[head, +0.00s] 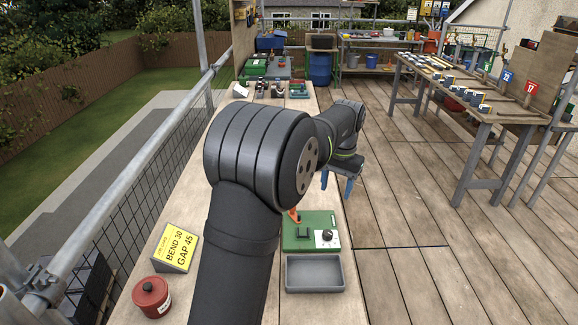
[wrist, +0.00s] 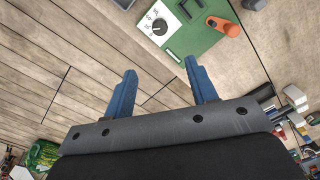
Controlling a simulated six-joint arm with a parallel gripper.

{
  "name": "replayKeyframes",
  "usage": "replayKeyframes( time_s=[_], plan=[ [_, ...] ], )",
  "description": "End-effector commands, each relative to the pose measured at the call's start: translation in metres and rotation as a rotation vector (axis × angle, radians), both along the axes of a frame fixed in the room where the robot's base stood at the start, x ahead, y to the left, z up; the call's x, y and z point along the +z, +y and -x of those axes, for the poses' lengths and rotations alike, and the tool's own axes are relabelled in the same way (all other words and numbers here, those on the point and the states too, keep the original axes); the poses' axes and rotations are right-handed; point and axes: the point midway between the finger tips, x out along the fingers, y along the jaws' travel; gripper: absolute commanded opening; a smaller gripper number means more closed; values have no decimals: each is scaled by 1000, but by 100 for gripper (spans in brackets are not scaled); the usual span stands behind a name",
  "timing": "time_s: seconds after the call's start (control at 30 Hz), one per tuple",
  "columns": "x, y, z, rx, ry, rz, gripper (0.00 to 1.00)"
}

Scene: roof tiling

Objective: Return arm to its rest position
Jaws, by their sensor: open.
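My gripper (head: 337,186) has blue fingers and hangs at the end of my dark arm, right of the bench. In the wrist view its two fingers (wrist: 163,88) stand well apart, with nothing between them. Beyond them is the plank floor. A green device (head: 311,231) with a dial and an orange-handled lever sits on the bench, below my gripper in the head view. It also shows at the top of the wrist view (wrist: 190,22). My arm hides part of the bench.
A grey tray (head: 314,273) lies in front of the green device. A yellow card reading BEND 30 GAP 45 (head: 177,247) and a red pot (head: 152,297) stand at left. A wooden table (head: 480,112) with several parts stands at right. The plank floor (head: 430,220) between is clear.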

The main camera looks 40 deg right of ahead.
Motion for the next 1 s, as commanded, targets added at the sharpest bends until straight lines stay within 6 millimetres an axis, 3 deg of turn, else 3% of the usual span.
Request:
replayKeyframes(
  time_s=[0.17, 0.8, 1.0],
  plan=[
    [-20, 1, -1, 0, 1, -4, 52],
    [-143, 2, -6, 1, 1, -3, 52],
    [-166, 2, -7, 1, 1, -3, 52]
  ],
)
